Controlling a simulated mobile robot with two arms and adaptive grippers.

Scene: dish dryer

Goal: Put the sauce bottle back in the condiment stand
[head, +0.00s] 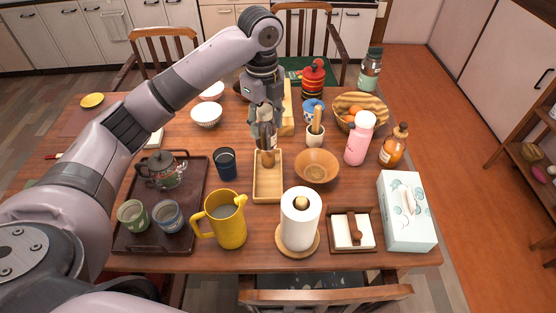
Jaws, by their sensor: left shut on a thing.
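The sauce bottle (267,158), small with a brown lower part, stands roughly upright in my left gripper (266,132). The gripper comes down from above and is shut on its upper part. The condiment stand (268,189) is a shallow, light wooden rectangular tray in the middle of the table. The bottle's lower end shows at the far end of the stand, within its outline. I cannot tell whether it touches the stand's floor. The near part of the stand is empty. My right gripper is not in view.
A dark blue cup (225,164) stands close left of the stand, and a wooden bowl (317,166) close right. A yellow pitcher (226,222) and paper towel roll (300,219) stand nearer. A mortar with pestle (315,134) is behind the bowl. A light wooden block stands behind the gripper.

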